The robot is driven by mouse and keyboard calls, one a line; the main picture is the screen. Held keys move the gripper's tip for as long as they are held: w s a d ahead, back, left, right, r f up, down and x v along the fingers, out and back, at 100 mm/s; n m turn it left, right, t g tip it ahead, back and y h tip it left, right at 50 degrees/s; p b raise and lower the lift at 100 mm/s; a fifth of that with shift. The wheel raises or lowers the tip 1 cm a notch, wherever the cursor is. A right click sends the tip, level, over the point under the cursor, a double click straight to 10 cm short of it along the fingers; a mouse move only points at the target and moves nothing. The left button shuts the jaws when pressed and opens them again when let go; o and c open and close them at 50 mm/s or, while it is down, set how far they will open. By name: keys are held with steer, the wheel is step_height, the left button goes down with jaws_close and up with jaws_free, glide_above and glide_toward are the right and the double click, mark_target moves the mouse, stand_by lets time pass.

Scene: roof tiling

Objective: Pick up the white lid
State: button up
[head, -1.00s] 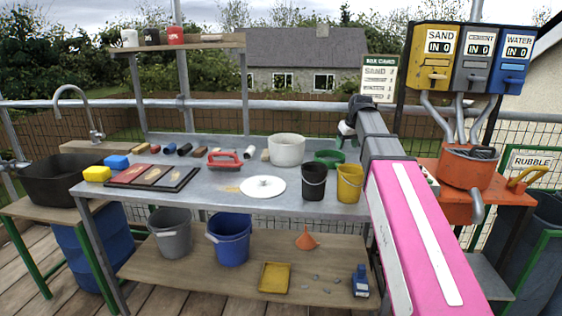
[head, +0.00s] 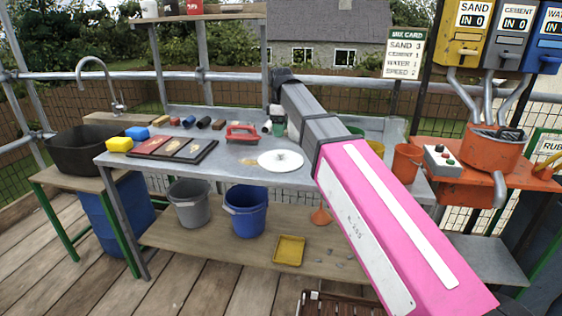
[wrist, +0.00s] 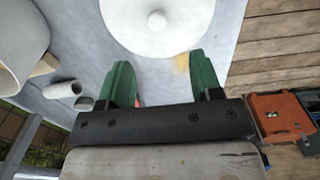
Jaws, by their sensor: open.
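The white lid (head: 281,160) is a round disc with a small knob in its middle. It lies flat on the grey metal worktop (head: 232,178). In the wrist view the lid (wrist: 125,18) is at the top, ahead of my gripper, with its knob showing. My gripper (wrist: 166,75) has two green fingers spread apart with nothing between them. The fingertips are short of the lid's near edge in that view.
A red-handled float (head: 241,133), several small rollers and a dark tray (head: 172,149) lie left of the lid. A white pot (wrist: 18,45) stands close left of my gripper in the wrist view. An orange bucket (head: 407,162) stands right of my arm.

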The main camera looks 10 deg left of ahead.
mark_target(281, 152)
steer(key=shift+s+a+f, duration=0.2)
steer(key=shift+a+f, duration=0.1)
step_height(281, 152, down, 5)
steer(key=shift+r, duration=0.1)
steer(key=shift+w+d+f, duration=0.1)
steer(key=shift+w+f, duration=0.05)
steer(key=shift+f, duration=0.75)
steer(key=shift+w+d+f, duration=0.1)
steer(key=shift+w+f, duration=0.05)
steer(key=shift+f, duration=0.8)
steer(key=shift+w+d+f, duration=0.1)
steer(key=shift+w+f, duration=0.05)
steer(key=shift+f, duration=0.75)
steer(key=c, duration=1)
